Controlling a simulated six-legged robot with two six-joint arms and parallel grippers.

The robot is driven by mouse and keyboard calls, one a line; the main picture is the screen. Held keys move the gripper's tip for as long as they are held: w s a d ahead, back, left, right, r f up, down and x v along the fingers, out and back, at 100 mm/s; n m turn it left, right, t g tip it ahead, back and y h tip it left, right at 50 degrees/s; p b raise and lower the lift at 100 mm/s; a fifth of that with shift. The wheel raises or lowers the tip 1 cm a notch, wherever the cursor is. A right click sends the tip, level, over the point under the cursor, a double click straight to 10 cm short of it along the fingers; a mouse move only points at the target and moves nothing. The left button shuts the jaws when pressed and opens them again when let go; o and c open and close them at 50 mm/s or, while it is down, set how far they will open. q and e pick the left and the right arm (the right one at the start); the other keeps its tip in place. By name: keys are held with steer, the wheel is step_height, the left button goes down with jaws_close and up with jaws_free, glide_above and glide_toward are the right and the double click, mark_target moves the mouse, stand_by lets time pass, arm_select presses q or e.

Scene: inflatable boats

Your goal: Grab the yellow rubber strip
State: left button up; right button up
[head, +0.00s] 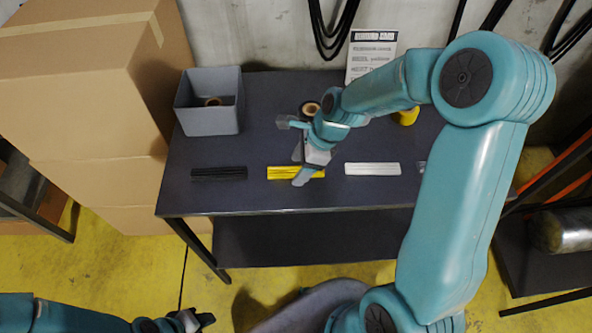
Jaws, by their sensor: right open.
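The yellow rubber strip (283,173) lies flat on the dark table (245,200), between a black strip (219,174) on its left and a white strip (372,169) on its right. My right gripper (297,155) is open at the right part of the yellow strip, with one finger covering some of it from this view. I cannot tell whether the finger touches the strip. My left gripper (203,320) is low at the bottom of the picture, away from the table; its jaw opening is too small to tell.
A grey bin (208,122) with a roll inside stands at the table's back left. A tape roll (310,109) and a yellow item (406,117) are near the back. Cardboard boxes (90,110) stand left of the table. A sign (371,52) is behind it.

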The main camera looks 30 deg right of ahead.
steer(key=shift+s+a, duration=0.1)
steer(key=shift+c, duration=0.9)
steer(key=c, duration=1)
steer(key=shift+r, duration=0.1)
